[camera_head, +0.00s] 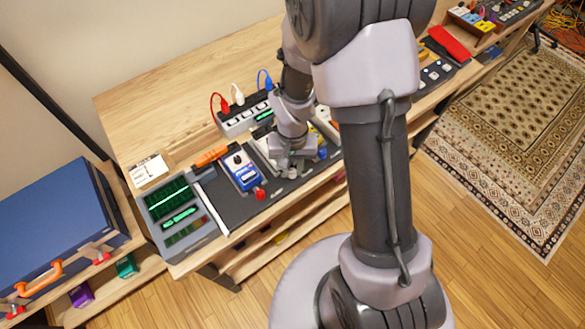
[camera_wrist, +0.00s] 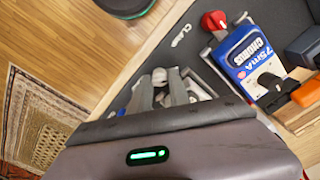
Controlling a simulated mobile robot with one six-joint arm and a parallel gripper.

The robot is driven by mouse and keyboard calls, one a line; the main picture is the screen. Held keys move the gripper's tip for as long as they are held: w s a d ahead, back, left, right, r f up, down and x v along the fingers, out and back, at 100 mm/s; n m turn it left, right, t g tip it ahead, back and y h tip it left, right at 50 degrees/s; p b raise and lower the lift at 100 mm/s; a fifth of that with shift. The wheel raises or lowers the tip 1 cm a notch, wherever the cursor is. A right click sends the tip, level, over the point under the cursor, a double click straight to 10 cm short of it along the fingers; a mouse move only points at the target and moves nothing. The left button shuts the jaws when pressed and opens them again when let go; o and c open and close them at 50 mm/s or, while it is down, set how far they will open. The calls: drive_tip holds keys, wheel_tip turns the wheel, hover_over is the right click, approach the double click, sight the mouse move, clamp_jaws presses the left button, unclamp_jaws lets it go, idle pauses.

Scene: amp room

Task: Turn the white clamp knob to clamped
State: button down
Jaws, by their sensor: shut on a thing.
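The white clamp knob (camera_wrist: 159,76) shows as a small pale round top in the wrist view, between the two fingertips of my gripper (camera_wrist: 161,88). My gripper is shut on it, and the fingers hide its sides. In the head view my gripper (camera_head: 291,165) points down at the front part of the bench, and I cannot clearly make out the knob there. A label that seems to read "CLAMP" (camera_wrist: 181,35) lies on the dark mat beside the knob in the wrist view. I cannot tell the knob's turn angle.
A blue pedal (camera_head: 241,168) marked "CHORUS", with a red knob (camera_head: 260,194) in front, stands left of my gripper. A power strip (camera_head: 245,117) with coloured plugs lies behind. A panel with green displays (camera_head: 178,208) is at the bench's left end. The bench's back left is clear.

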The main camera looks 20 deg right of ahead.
drive_tip(key=m+b, duration=0.2)
drive_tip(key=m, duration=0.3)
drive_tip(key=shift+f+m, duration=0.1)
drive_tip(key=shift+m, duration=0.2)
drive_tip(key=m+b, duration=0.2)
drive_tip(key=m, duration=0.2)
drive_tip(key=shift+m, duration=0.4)
drive_tip(key=shift+m+b, duration=0.3)
drive_tip(key=shift+b, duration=0.05)
drive_tip(key=c, duration=1.2)
unclamp_jaws()
drive_tip(key=shift+c, duration=0.2)
